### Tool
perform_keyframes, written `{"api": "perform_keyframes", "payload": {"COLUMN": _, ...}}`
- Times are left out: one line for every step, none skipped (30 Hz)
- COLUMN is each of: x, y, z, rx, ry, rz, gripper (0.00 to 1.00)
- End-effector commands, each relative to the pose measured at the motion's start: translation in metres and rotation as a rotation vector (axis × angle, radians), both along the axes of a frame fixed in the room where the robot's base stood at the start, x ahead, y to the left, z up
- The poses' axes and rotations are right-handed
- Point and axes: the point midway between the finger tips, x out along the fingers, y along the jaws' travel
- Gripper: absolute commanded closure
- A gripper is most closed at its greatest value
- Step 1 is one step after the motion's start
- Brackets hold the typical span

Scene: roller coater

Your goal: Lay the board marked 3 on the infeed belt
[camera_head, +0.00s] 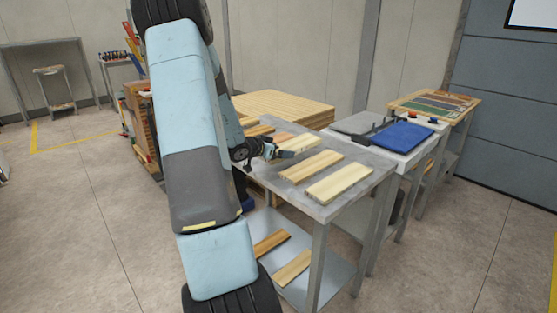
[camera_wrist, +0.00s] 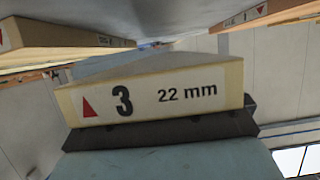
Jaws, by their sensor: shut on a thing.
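The board marked 3 (camera_wrist: 150,96) fills the middle of the wrist view. Its pale end shows a red triangle, a black 3 and "22 mm". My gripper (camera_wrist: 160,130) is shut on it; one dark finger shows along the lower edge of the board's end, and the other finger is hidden. In the head view my gripper (camera_head: 284,154) is at the grey table, by the end of a pale board (camera_head: 299,143) in the row. Whether that board is clear of the tabletop cannot be told. No infeed belt can be made out for certain.
The grey table (camera_head: 376,178) holds several more boards, two of them (camera_head: 311,165) (camera_head: 338,182) at its near right. Two boards (camera_head: 270,241) lie on its lower shelf. To the right stands a white unit with a blue flat surface (camera_head: 403,136) and a grey one (camera_head: 360,122).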

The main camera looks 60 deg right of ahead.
Motion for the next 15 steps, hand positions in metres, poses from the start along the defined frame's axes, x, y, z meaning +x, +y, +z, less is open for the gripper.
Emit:
{"api": "perform_keyframes", "payload": {"x": 0.001, "y": -0.001, "z": -0.002, "rx": -0.001, "ry": 0.0, "rz": 0.0, "gripper": 0.51}}
{"api": "perform_keyframes", "payload": {"x": 0.001, "y": -0.002, "z": -0.002, "rx": -0.001, "ry": 0.001, "rz": 0.0, "gripper": 0.51}}
{"api": "perform_keyframes", "payload": {"x": 0.002, "y": -0.002, "z": -0.004, "rx": -0.001, "ry": 0.001, "rz": 0.0, "gripper": 0.51}}
{"api": "perform_keyframes", "payload": {"x": 0.002, "y": -0.003, "z": -0.005, "rx": -0.001, "ry": 0.001, "rz": 0.0, "gripper": 0.51}}
{"api": "perform_keyframes", "payload": {"x": 0.002, "y": -0.004, "z": -0.006, "rx": -0.001, "ry": 0.001, "rz": 0.0, "gripper": 0.51}}
{"api": "perform_keyframes", "payload": {"x": 0.003, "y": -0.005, "z": -0.008, "rx": 0.001, "ry": 0.002, "rz": 0.0, "gripper": 0.51}}
{"api": "perform_keyframes", "payload": {"x": 0.004, "y": -0.007, "z": -0.01, "rx": 0.001, "ry": 0.002, "rz": 0.0, "gripper": 0.51}}
{"api": "perform_keyframes", "payload": {"x": 0.004, "y": -0.007, "z": -0.014, "rx": 0.001, "ry": 0.003, "rz": 0.0, "gripper": 0.51}}
{"api": "perform_keyframes", "payload": {"x": 0.004, "y": -0.006, "z": -0.021, "rx": 0.001, "ry": 0.004, "rz": 0.0, "gripper": 0.51}}
{"api": "perform_keyframes", "payload": {"x": 0.004, "y": -0.006, "z": -0.025, "rx": 0.002, "ry": 0.004, "rz": -0.001, "gripper": 0.51}}
{"api": "perform_keyframes", "payload": {"x": 0.004, "y": -0.006, "z": -0.029, "rx": 0.002, "ry": 0.003, "rz": -0.002, "gripper": 0.51}}
{"api": "perform_keyframes", "payload": {"x": 0.004, "y": -0.006, "z": -0.034, "rx": 0.002, "ry": 0.003, "rz": -0.001, "gripper": 0.51}}
{"api": "perform_keyframes", "payload": {"x": 0.004, "y": -0.006, "z": -0.037, "rx": 0.002, "ry": 0.003, "rz": 0.0, "gripper": 0.51}}
{"api": "perform_keyframes", "payload": {"x": 0.004, "y": -0.006, "z": -0.039, "rx": 0.002, "ry": 0.003, "rz": 0.0, "gripper": 0.51}}
{"api": "perform_keyframes", "payload": {"x": 0.004, "y": -0.006, "z": -0.04, "rx": 0.0, "ry": 0.001, "rz": 0.0, "gripper": 0.51}}
